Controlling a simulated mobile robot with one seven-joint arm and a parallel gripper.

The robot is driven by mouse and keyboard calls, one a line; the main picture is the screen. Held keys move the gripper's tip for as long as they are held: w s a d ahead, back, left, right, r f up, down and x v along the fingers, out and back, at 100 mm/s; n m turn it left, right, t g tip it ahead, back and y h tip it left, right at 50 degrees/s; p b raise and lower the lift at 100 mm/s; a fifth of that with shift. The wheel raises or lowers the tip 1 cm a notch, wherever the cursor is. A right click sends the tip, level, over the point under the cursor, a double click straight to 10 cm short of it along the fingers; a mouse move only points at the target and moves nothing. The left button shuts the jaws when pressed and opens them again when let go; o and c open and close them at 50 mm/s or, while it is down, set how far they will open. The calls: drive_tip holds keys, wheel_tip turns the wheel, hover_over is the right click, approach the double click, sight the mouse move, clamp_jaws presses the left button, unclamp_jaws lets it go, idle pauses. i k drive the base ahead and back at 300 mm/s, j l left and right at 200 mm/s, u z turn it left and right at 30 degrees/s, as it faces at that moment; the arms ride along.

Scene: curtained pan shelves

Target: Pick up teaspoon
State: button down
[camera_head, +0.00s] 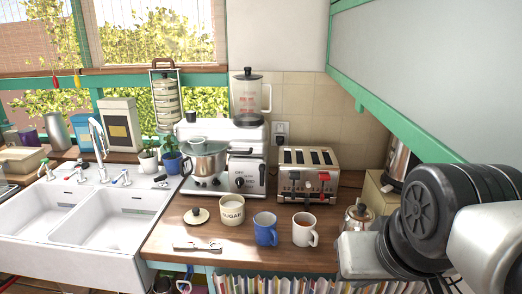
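A small, pale metal utensil (197,246) lies flat on the wooden counter, left of the mugs and near the front edge. It could be the teaspoon, but it is too small to tell for sure. My arm fills the lower right of the picture, with black and white links in front of the counter's right end. The fingertips of my gripper do not show, so I cannot see whether it holds anything. The arm is well to the right of the utensil.
A sugar pot (232,210), its lid (197,215), a blue mug (265,229) and a white mug (304,230) stand close to the utensil. A white double sink (85,215) is left. Books sit below the counter.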

sight(215, 246)
drive_tip(key=k+j+u, duration=0.15)
drive_tip(key=u, duration=0.8)
drive_tip(key=z, duration=0.95)
drive_tip(key=u, duration=0.95)
drive_tip(key=i+j+z, duration=0.5)
drive_tip(key=j, duration=0.25)
